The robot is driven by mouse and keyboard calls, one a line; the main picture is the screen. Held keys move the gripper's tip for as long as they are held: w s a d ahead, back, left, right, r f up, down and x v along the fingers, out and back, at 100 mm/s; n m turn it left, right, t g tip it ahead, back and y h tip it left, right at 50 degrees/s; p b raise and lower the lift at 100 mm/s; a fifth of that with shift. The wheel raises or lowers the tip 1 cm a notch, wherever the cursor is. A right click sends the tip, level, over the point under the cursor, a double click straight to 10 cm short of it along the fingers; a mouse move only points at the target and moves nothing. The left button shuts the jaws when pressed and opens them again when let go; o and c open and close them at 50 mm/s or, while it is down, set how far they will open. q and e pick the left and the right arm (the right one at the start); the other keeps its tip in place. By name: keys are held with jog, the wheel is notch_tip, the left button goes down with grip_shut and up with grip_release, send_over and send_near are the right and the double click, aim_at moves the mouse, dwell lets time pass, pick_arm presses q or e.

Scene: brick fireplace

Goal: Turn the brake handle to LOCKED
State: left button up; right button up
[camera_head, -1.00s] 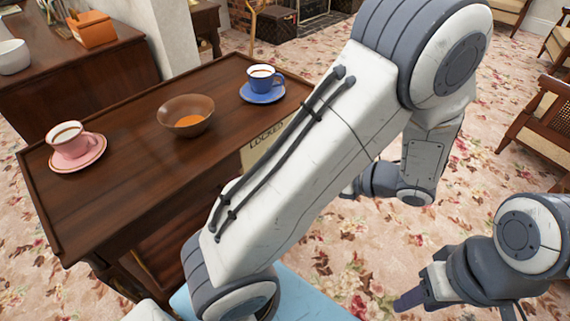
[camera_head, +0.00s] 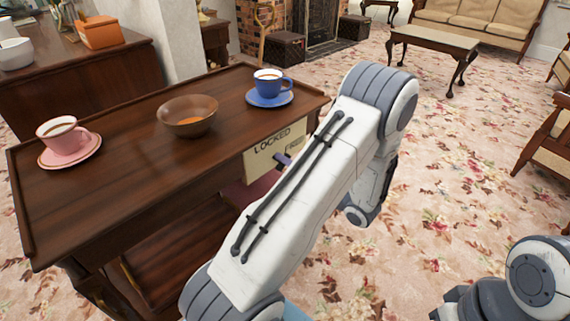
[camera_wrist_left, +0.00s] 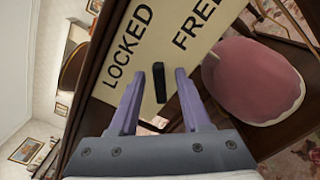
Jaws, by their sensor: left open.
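The brake handle (camera_wrist_left: 159,82) is a short black bar on a cream plate (camera_wrist_left: 122,58) lettered LOCKED and FREE. The wrist view is tilted; there LOCKED is left of the handle and FREE is right of it. The plate (camera_head: 258,165) is on the end of the wooden trolley (camera_head: 110,185) in the head view. My left gripper (camera_wrist_left: 160,74) is open, its purple fingers on either side of the handle, with gaps showing. In the head view my left arm hides most of that gripper and part of the plate. My right gripper is mostly cut off at the bottom right.
The trolley top holds a pink cup (camera_head: 63,136) on a saucer, a brown bowl (camera_head: 188,116) and a blue cup (camera_head: 267,83) on a saucer. A round pink object (camera_wrist_left: 252,80) is beside the plate in the wrist view. Carpet right of the trolley is open.

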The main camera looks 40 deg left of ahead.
pick_arm(q)
jog(key=shift+a, duration=0.75)
grip_shut()
